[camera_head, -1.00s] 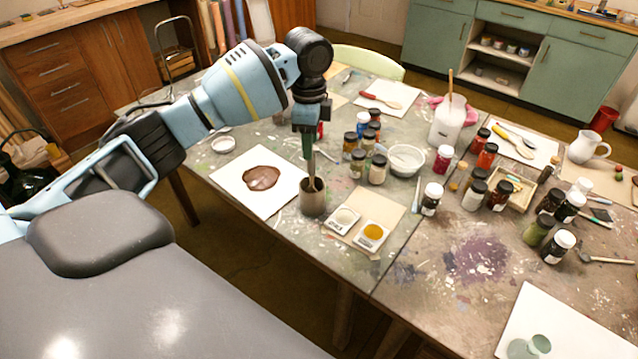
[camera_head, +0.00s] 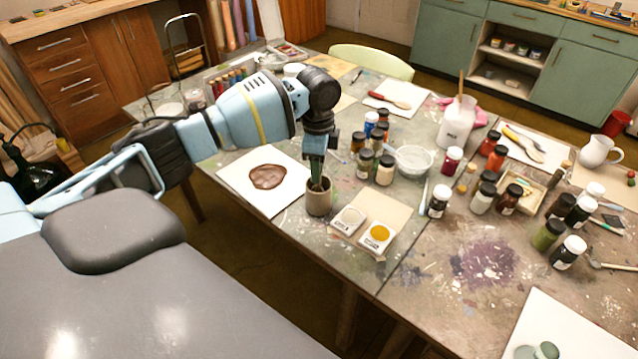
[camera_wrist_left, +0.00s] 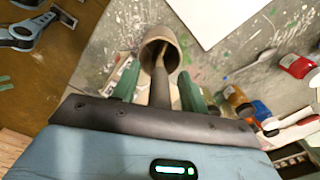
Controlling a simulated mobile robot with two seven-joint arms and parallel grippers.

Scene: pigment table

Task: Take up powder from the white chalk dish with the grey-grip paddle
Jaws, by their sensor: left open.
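My left gripper (camera_head: 317,178) is open and points down at the mouth of a brown-grey pot (camera_head: 319,201). In the left wrist view, a tool with a dark grey grip (camera_wrist_left: 160,86) leans in the pot (camera_wrist_left: 163,46), its grip between the two green fingers, with a gap showing on both sides. The tool's lower end is hidden inside the pot. The white chalk dish (camera_head: 349,219), a small square dish with pale powder, stands just right of the pot. My right gripper is not in view.
A dish of yellow powder (camera_head: 377,237) stands right of the chalk dish. A white sheet with a brown puddle (camera_head: 267,176) lies left of the pot. Several jars and a white bowl (camera_head: 413,161) stand behind. The table front right of the dishes is clear.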

